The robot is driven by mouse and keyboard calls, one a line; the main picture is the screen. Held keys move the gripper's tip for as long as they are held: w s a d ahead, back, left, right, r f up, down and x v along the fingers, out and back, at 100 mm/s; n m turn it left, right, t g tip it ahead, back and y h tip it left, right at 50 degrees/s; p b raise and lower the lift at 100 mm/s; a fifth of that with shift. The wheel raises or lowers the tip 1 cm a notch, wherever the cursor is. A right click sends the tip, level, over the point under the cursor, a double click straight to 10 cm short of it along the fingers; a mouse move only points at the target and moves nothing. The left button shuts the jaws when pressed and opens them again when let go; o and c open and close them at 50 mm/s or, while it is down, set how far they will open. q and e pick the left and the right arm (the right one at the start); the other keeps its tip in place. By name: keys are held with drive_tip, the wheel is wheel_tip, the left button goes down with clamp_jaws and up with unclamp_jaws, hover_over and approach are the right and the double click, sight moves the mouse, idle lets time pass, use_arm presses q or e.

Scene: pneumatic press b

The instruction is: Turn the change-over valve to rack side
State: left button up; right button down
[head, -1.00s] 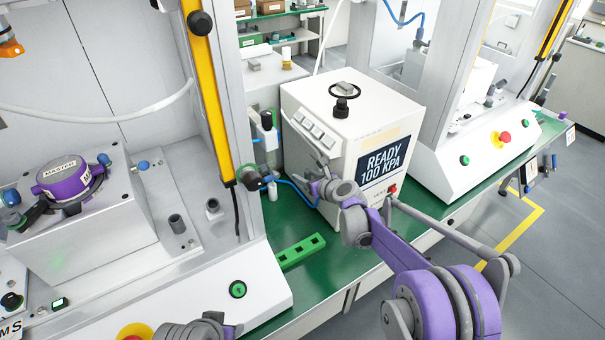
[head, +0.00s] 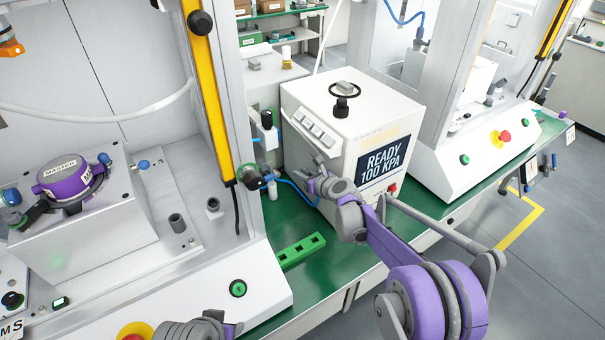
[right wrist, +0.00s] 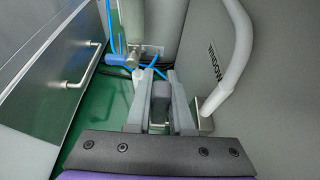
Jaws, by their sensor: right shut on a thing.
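My right gripper (head: 318,172) is at the left face of the white press control box (head: 345,120), whose display reads "READY 100 KPA". In the right wrist view the two grey fingers (right wrist: 159,100) stand on either side of a dark grey block (right wrist: 160,92), and the gripper is shut on it. The block appears to be the change-over valve's lever; the valve body and its markings are hidden or too small to read. My left gripper's fingers do not show; only a grey part of my left arm shows at the bottom of the head view.
Blue air tubes (right wrist: 146,66) run close behind the fingers. A white curved handle (right wrist: 238,55) stands close on the right. A green slotted strip (head: 301,250) lies on the green bench. The left press frame and its yellow bar (head: 207,95) stand left of the box.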

drive_tip(key=shift+t, duration=0.3)
drive_tip(key=shift+s+d+r+t+y+b, duration=0.15)
drive_tip(key=shift+s+d+t+y+b, duration=0.15)
drive_tip(key=shift+t+y, duration=0.5)
drive_tip(key=shift+s+d+r+t+y+b, duration=0.2)
drive_tip(key=shift+s+t+y, duration=0.15)
drive_tip(key=shift+t+y, duration=0.45)
drive_tip(key=shift+s+d+r+t+y+b, duration=0.25)
drive_tip(key=shift+t+y, duration=0.25)
drive_tip(key=shift+t, duration=0.5)
drive_tip(key=shift+f, duration=0.1)
drive_tip(key=c, duration=0.8)
unclamp_jaws()
drive_tip(key=b+v, duration=0.1)
drive_tip(key=v, duration=1)
drive_tip(key=shift+b, duration=0.4)
drive_tip(key=shift+a, duration=0.1)
